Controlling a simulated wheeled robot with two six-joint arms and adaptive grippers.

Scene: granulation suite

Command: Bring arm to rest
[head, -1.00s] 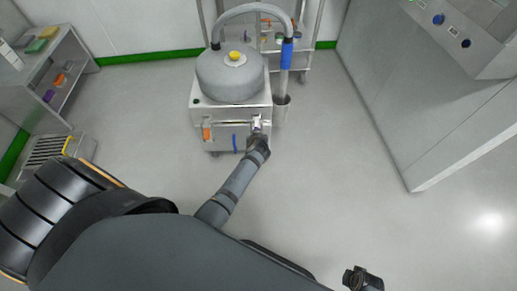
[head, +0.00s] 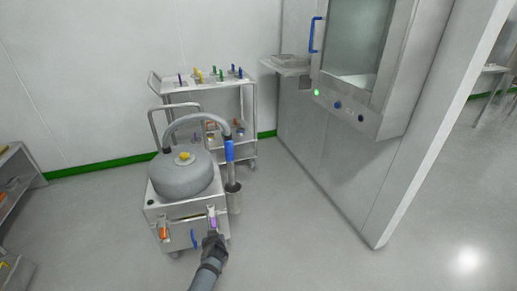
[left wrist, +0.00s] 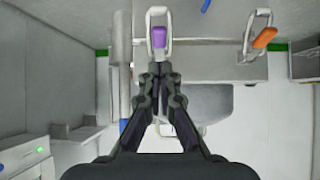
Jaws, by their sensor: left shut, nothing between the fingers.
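My left gripper (head: 213,240) reaches up from the bottom of the head view to the front of the wheeled steel vacuum unit (head: 165,209). In the left wrist view the fingers (left wrist: 160,78) are close together, shut and empty. Just beyond the fingertips is a purple-tagged metal loop (left wrist: 159,37), which also shows in the head view (head: 213,223). I cannot tell whether the fingers touch it. An orange-tagged loop (left wrist: 264,38) is to its right in the wrist view. My right gripper is out of view.
A steel trolley (head: 205,86) with several coloured-handled items stands behind the unit. A wall cabinet with a window and a green light (head: 317,93) is at the right. A shelf (head: 15,180) is at the left edge. The floor (head: 310,240) right of the unit is clear.

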